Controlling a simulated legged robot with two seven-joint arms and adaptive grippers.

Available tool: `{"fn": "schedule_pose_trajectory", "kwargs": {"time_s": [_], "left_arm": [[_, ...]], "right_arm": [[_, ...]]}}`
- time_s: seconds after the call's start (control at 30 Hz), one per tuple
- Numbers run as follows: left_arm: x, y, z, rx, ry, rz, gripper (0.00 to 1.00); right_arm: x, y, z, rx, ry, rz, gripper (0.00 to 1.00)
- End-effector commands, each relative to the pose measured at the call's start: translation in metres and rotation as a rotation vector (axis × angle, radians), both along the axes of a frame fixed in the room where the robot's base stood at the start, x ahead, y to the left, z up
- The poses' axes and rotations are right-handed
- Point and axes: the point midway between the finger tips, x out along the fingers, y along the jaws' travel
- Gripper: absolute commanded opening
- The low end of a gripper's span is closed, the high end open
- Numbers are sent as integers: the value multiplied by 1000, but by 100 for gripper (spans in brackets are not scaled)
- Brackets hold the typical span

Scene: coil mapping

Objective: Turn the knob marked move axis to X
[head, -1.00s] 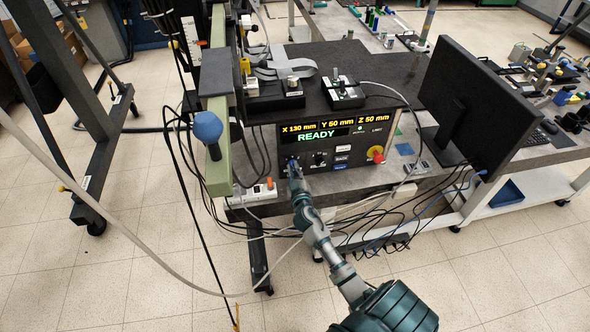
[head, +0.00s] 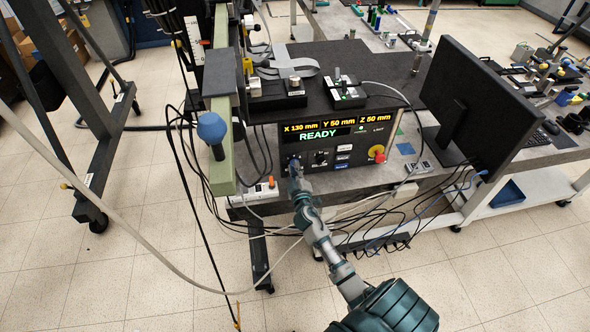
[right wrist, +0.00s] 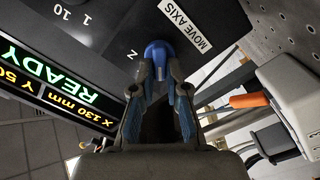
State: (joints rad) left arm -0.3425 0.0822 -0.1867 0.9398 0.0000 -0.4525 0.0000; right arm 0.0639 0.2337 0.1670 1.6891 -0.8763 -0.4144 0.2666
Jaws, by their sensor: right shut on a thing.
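The blue move axis knob (right wrist: 160,47) is on the dark control panel, beside the white MOVE AXIS label (right wrist: 185,27). My right gripper (right wrist: 160,75) is shut on the knob, with one finger on each side. A letter Z (right wrist: 131,54) shows on the panel to the left of the knob; the other axis letters and the knob's pointer are hidden or cannot be made out. In the head view my right gripper (head: 294,172) reaches the lower left of the control box front (head: 360,180) and covers most of the knob. My left gripper is not in view.
The display (head: 337,127) reads X 130 mm, Y 50 mm, Z 50 mm and READY. A black knob (head: 321,158) and a red-yellow stop button (head: 377,153) are to the right. A power strip (head: 255,191) and loose cables lie left of and below my gripper.

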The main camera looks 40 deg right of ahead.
Motion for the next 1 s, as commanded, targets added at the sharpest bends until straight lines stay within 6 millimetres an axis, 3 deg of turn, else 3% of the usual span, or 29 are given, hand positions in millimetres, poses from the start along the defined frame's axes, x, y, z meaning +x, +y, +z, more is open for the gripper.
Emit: {"fn": "schedule_pose_trajectory", "kwargs": {"time_s": [0.13,0.17,0.23,0.53,0.67,1.0], "left_arm": [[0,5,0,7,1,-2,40],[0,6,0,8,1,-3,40],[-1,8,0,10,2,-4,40],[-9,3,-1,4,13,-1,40],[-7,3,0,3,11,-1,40],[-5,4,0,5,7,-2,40]], "right_arm": [[1,1,3,-4,-5,4,0],[1,1,3,-4,-5,4,21],[1,0,3,-4,-4,3,39],[-1,1,1,-1,-2,1,39],[-11,6,0,1,-1,2,39],[-74,42,-2,3,1,2,39]]}}
